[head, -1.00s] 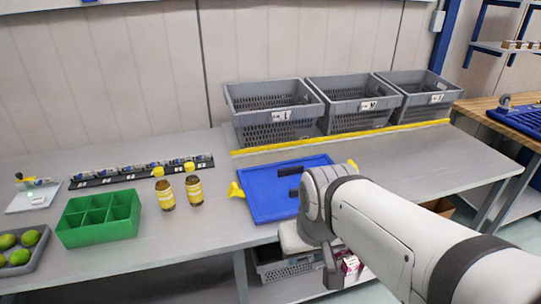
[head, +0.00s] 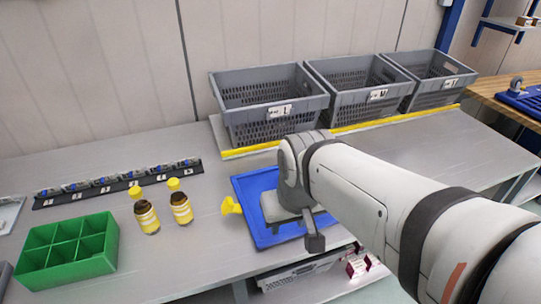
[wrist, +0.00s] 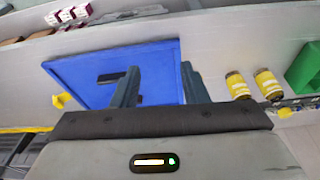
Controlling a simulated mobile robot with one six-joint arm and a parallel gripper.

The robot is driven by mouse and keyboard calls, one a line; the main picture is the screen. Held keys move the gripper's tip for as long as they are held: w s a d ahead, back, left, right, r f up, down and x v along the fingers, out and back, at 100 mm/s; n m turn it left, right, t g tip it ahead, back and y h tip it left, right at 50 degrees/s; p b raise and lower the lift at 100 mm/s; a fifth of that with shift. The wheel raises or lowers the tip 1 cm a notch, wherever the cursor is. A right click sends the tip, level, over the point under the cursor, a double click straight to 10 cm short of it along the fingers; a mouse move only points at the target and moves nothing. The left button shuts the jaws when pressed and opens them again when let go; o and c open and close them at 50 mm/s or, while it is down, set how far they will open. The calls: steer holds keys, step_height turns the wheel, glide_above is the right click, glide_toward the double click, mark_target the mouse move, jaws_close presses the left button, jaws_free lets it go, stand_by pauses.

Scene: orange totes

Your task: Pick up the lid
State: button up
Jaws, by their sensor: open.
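The lid (head: 248,196), a flat blue rectangular panel, lies on the grey bench in front of the grey crates. My arm hides its middle and right part in the head view. In the wrist view the lid (wrist: 80,75) shows a dark bar-like grip (wrist: 112,77) on its face. The height of the fingertips above the lid is hard to judge.
Two yellow-labelled bottles (head: 181,208) and a green divided box (head: 68,252) are to the left. Several grey crates (head: 268,104) stand behind a yellow strip (head: 370,125). Bare bench lies right of the lid.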

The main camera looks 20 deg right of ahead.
steer(key=w+d+f+m+g+p, duration=0.1)
steer(key=w+d+f+m, duration=0.2)
steer(key=w+d+m, duration=0.2)
steer(key=w+d+f+m+g+p, duration=0.1)
steer(key=w+d+f+m, duration=0.3)
steer(key=w+d+m, duration=0.1)
steer(key=w+d+f+m+g+p, duration=0.1)
steer(key=w+d+f+m+p, duration=0.1)
steer(key=w+d+m, duration=0.3)
steer(key=shift+w+d+f+m, duration=0.1)
steer(key=shift+w+f+m, duration=0.25)
steer(key=shift+w, duration=0.35)
steer(key=shift+w+d+f+m, duration=0.1)
steer(key=shift+w+f+m, duration=0.2)
steer(key=shift+w, duration=0.35)
steer(key=shift+w+d+f+m, duration=0.1)
steer(key=shift+w+f+m, duration=0.2)
steer(key=shift+w, duration=0.4)
steer(key=shift+d+f, duration=0.1)
steer(key=shift+f, duration=0.2)
steer(key=shift+w+f+p, duration=0.2)
steer(key=shift+f+p, duration=0.75)
steer(key=shift+f, duration=2.75)
jaws_close()
